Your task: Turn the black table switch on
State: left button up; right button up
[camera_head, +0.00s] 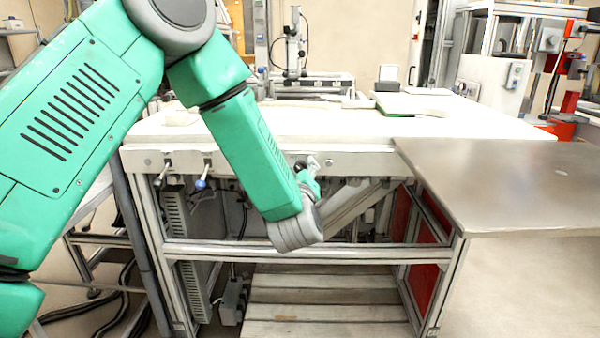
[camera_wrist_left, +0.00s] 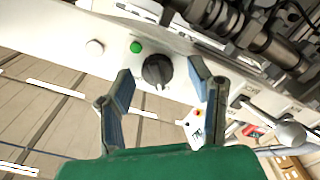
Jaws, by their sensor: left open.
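The black table switch (camera_wrist_left: 157,71) is a round rotary knob on the white front panel of the table, clear in the left wrist view. My left gripper (camera_wrist_left: 161,69) is open, with its two blue-grey fingers apart and the knob showing between their tips. I see no clear contact between the fingers and the knob. In the head view, the left gripper (camera_head: 311,183) is partly hidden by my forearm, close to the table's front edge. A small dark spot beside it may be the switch. My right gripper is not in view.
The white table (camera_head: 330,122) has a metal side plate (camera_head: 500,180) at right. A blue-tipped lever (camera_head: 201,184) projects at left.

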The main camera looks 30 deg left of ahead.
pick_arm(q)
grip_shut()
jog(key=shift+d, duration=0.1)
